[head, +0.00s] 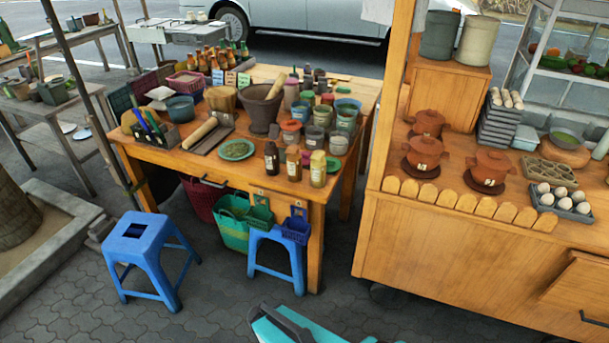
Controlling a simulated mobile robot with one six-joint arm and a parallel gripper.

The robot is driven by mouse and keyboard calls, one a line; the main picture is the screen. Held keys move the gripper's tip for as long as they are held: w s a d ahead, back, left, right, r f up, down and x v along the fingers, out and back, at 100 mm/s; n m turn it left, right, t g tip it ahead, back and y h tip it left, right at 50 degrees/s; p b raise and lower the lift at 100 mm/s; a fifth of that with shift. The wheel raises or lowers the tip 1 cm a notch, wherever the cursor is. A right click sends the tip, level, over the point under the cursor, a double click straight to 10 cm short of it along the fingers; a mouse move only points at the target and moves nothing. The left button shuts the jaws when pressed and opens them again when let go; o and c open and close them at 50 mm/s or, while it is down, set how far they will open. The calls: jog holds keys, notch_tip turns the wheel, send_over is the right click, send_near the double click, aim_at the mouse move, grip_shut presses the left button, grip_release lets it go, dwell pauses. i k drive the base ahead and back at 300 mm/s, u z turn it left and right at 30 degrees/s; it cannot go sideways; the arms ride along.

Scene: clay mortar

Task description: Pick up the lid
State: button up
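Several lidded brown clay pots sit on the wooden cart at right, in the head view. One pot (428,125) is at the back, one (424,155) is in front of it, and one (489,170) is to the right. Each seems to have a domed lid of the same clay on top. I cannot tell which lid is meant. A clay mortar (262,108) with a wooden pestle leaning out stands open on the left table.
The wooden table (190,160) is crowded with jars, bottles and bowls. Egg trays (563,201) and a stack of dark trays (498,125) flank the pots. Paving between table and cart is clear.

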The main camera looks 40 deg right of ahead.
aim_at(333, 165)
jog(key=u, duration=0.1)
jog(key=k, duration=0.5)
jog(key=u, duration=0.55)
jog(key=i, duration=1.55)
jog(key=z, duration=0.55)
jog(key=i, duration=1.05)
jog(key=u, duration=0.15)
